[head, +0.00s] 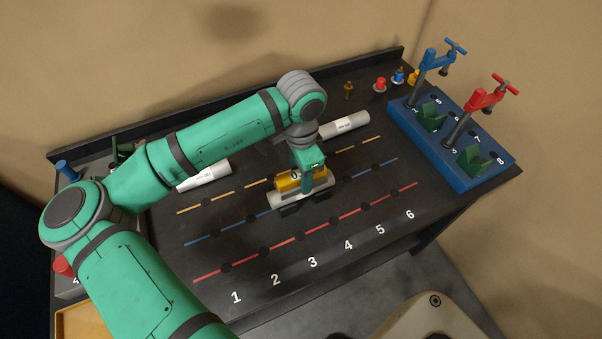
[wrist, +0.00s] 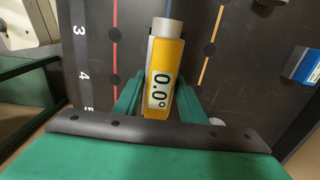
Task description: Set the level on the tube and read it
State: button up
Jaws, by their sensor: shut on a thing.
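The yellow level (head: 287,183) sits along the top of a silver tube (head: 322,188) near the middle of the table, by the blue line. In the wrist view the level (wrist: 172,55) faces me with its display reading 0.0°, and the grey-white end of the tube (wrist: 165,27) shows beyond it. My gripper (head: 308,188) is shut on the level from above; its green fingers (wrist: 160,105) stand on either side of it in the wrist view. The tube rests on dark supports, partly hidden. Whether the level presses fully on the tube is hard to tell.
Two labelled white tubes lie behind, one at left (head: 204,175) and one at right (head: 344,125). A blue base (head: 470,170) at the right carries a blue clamp (head: 432,60) and a red clamp (head: 483,100). Small coloured pieces stand at the back. The front strip, numbered 1 to 6, is clear.

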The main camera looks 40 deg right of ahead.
jog(key=shift+f, duration=0.45)
dwell(0.3)
jog(key=o, duration=1.2)
jog(key=shift+o, duration=0.2)
jog(key=shift+r, duration=0.1)
notch_tip(320, 180, up, 11)
jog(key=shift+f, duration=0.2)
jog(key=shift+d, duration=0.1)
